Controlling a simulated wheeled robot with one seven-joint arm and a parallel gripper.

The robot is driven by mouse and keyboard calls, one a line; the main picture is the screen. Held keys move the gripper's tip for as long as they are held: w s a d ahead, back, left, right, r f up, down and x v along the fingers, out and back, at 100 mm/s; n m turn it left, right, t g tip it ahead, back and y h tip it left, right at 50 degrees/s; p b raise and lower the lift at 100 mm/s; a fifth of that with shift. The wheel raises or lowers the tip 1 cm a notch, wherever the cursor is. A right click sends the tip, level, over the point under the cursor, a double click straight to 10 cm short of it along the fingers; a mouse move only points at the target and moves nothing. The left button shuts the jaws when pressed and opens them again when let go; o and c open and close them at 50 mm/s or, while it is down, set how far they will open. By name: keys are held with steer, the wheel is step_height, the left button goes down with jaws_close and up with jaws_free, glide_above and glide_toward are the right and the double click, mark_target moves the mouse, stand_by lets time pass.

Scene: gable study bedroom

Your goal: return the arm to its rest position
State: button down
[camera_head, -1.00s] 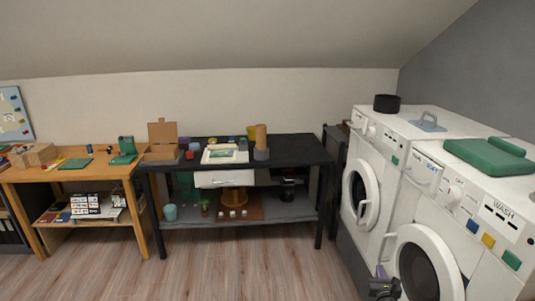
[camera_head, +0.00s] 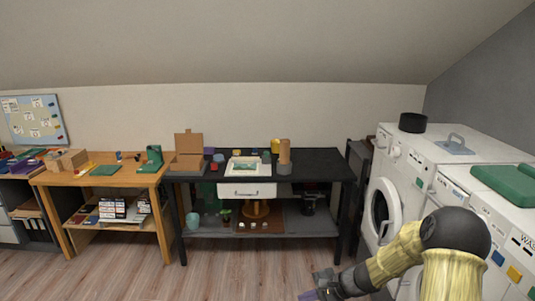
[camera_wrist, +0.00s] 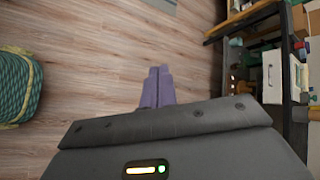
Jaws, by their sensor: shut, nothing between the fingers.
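My gripper (camera_head: 312,294) shows at the lower right of the head view, low over the wooden floor in front of the washing machines. My yellow-sleeved arm reaches to it from the right. In the wrist view the purple fingers of my gripper (camera_wrist: 158,88) lie together over bare floor, with nothing between them.
A dark table (camera_head: 320,162) with a white drawer stands ahead, a wooden desk (camera_head: 70,178) to its left. White washing machines (camera_head: 415,165) stand close on the right. A coiled green rope (camera_wrist: 18,88) lies at left in the wrist view. The floor between is clear.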

steer(key=s+d+r+n+h+p, duration=0.2)
steer(key=s+r+n+h, duration=0.2)
steer(key=s+r+n, duration=0.2)
steer(key=s+d+r+n+h+p, duration=0.2)
steer(key=s+r+n+h, duration=0.3)
steer(key=s+r, duration=0.4)
steer(key=s, duration=0.5)
steer(key=shift+s+r+n+g, duration=0.3)
steer(key=shift+s+r+n, duration=0.05)
steer(key=shift+s+n, duration=0.05)
